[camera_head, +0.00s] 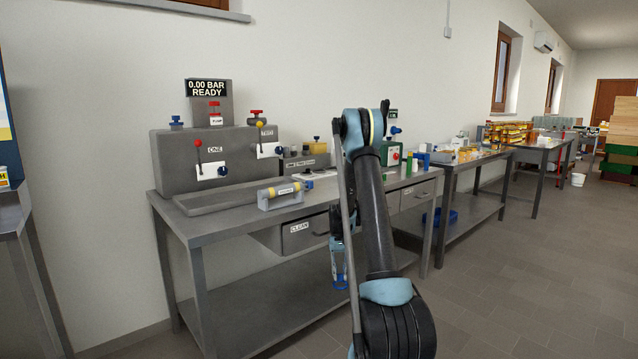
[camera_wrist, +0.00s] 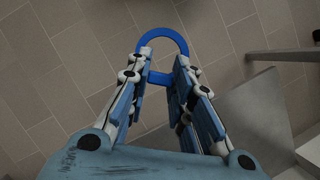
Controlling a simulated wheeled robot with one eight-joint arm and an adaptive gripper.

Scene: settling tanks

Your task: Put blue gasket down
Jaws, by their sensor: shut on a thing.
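My gripper (camera_head: 340,262) hangs in front of the near steel bench, below the level of its top. In the wrist view, my gripper (camera_wrist: 162,62) is shut on the blue gasket (camera_wrist: 164,29). The gasket is a blue ring; its far arc stands out past the fingertips, and a part shows between the fingers. In the head view, a small blue piece of the gasket (camera_head: 341,286) shows at the lower end of the gripper. In the wrist view, the gasket is in the air with floor tiles behind it, touching nothing but the fingers.
The bench top (camera_head: 222,229) carries a grey test rig (camera_head: 200,150) reading "0.00 BAR READY", and a yellow cylinder in a holder (camera_head: 283,194). A drawer labelled "CLEAN" (camera_head: 300,232) is below. The lower shelf (camera_head: 270,305) looks mostly bare. A blue bin (camera_head: 440,217) sits farther right.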

